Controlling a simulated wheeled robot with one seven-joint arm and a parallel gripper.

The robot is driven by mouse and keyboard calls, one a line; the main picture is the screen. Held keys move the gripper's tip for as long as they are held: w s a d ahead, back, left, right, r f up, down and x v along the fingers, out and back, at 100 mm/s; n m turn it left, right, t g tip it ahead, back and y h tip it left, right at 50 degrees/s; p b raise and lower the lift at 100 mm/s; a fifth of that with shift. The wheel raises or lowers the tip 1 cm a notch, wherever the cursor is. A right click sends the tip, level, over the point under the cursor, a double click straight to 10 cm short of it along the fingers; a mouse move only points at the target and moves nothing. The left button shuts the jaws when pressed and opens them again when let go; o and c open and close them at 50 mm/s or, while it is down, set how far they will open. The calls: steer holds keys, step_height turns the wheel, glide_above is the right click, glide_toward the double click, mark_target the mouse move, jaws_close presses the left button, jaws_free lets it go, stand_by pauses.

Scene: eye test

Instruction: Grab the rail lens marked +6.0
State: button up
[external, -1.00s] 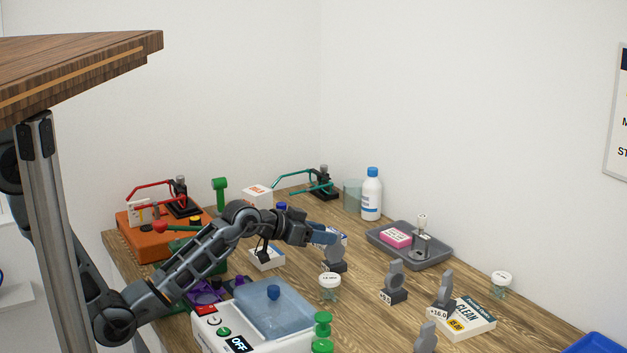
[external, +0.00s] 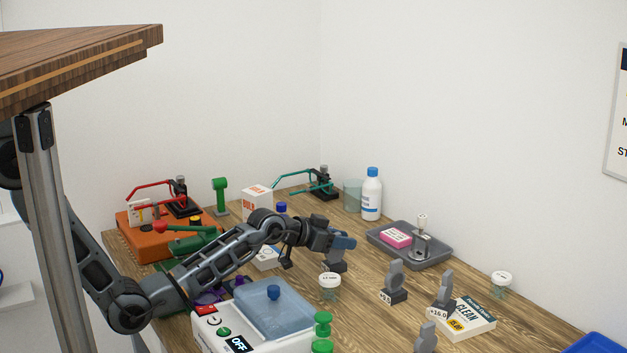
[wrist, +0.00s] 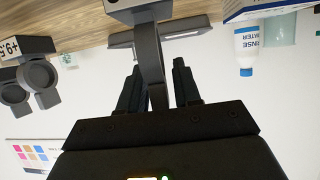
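A grey rail lens (external: 336,262) stands on the wooden bench, partly hidden behind my gripper (external: 345,242). In the wrist view its grey upright (wrist: 149,55) lies between the two open fingers of my gripper (wrist: 158,82), nearer the left finger; contact cannot be told. Its marking does not show. A second rail lens (external: 396,279), labelled +9.5, stands to the right; its label also shows in the wrist view (wrist: 12,47). A third (external: 444,290) is labelled +16.0. Another grey lens (external: 426,337) stands at the front, its label out of sight. No +6.0 marking is readable.
A white-and-blue device (external: 265,311) stands in front of my arm. A lidded jar (external: 330,286) stands close to the lens at my gripper. A grey tray (external: 377,247) and rinse bottle (external: 371,198) stand behind. A boxed card (external: 467,321) lies at the right.

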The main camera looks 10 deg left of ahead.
jaws_close()
stand_by(0.5)
